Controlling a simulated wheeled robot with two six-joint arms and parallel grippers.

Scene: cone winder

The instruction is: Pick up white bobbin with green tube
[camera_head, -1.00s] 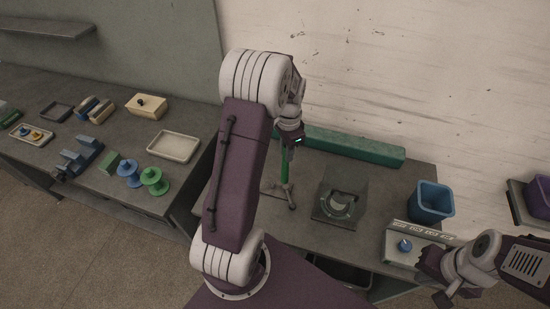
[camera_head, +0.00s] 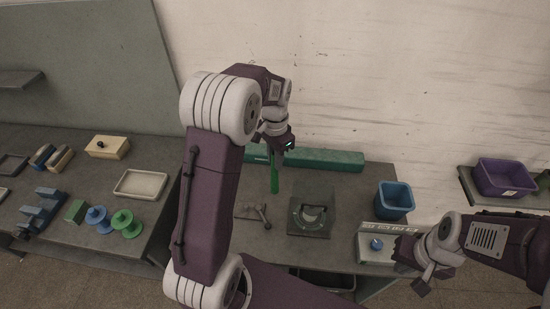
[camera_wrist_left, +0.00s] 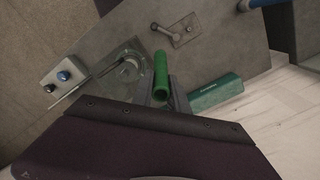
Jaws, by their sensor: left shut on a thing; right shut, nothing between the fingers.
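My left gripper (camera_head: 277,150) is shut on a green tube (camera_head: 274,178), which hangs upright from it in the head view. In the left wrist view the tube (camera_wrist_left: 161,76) is between the fingers (camera_wrist_left: 172,98), its open end showing. No white bobbin body can be made out on the tube. Below the tube is a small plate with a lever (camera_head: 264,215), also in the left wrist view (camera_wrist_left: 178,32); the tube appears apart from it. My right gripper (camera_head: 408,252) is shut and empty, beside a pale control box with a blue knob (camera_head: 376,244).
A dark machine plate (camera_head: 310,214) is right of the lever plate. A long green box (camera_head: 330,159) lies along the wall. A blue bin (camera_head: 395,200) and purple bin (camera_head: 505,177) stand right. Blue (camera_head: 97,222) and green spools (camera_head: 127,225) and a tray (camera_head: 140,183) are left.

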